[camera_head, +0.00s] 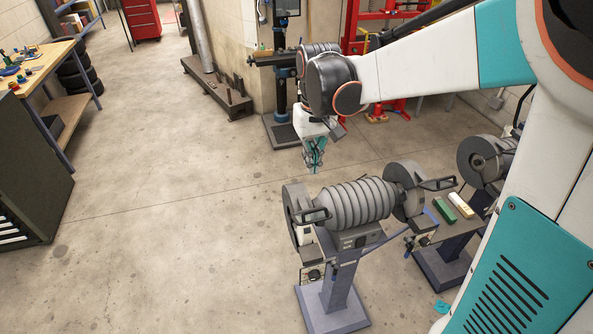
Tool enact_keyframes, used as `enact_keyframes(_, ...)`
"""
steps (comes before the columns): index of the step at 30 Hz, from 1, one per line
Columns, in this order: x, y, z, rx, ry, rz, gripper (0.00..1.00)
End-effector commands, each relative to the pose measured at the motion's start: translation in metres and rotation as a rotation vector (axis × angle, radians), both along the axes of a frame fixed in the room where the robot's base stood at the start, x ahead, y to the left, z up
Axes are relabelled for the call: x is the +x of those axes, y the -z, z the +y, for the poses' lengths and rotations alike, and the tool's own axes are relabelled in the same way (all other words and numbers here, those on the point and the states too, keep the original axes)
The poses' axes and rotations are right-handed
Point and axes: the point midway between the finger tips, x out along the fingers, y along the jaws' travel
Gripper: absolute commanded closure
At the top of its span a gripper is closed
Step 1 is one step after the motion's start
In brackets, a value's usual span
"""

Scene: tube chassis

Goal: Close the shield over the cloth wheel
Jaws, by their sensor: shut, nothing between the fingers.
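A grey pedestal machine with a ribbed motor (352,203) stands at centre right. It has a round guard at its left end (296,207) and another at its right end (404,174). The cloth wheel cannot be made out inside the guards, nor how far any shield is open. My gripper (313,165) is shut and empty, pointing down behind the motor and apart from it in the picture.
A second machine with a round housing (482,157) stands at right, partly behind my arm. Green and cream bars (452,208) lie between the machines. A drill press (283,75) stands behind. A workbench (45,65) and dark cabinet are at left. The floor at left centre is clear.

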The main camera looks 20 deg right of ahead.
Motion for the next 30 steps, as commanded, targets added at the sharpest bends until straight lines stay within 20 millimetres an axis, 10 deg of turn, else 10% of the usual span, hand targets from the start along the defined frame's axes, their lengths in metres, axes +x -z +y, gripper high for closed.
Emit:
enact_keyframes(12,-0.011,0.074,0.001,0.0,0.0,-0.001,1.0)
enact_keyframes(30,-0.028,0.091,0.002,0.0,0.0,-0.001,1.0)
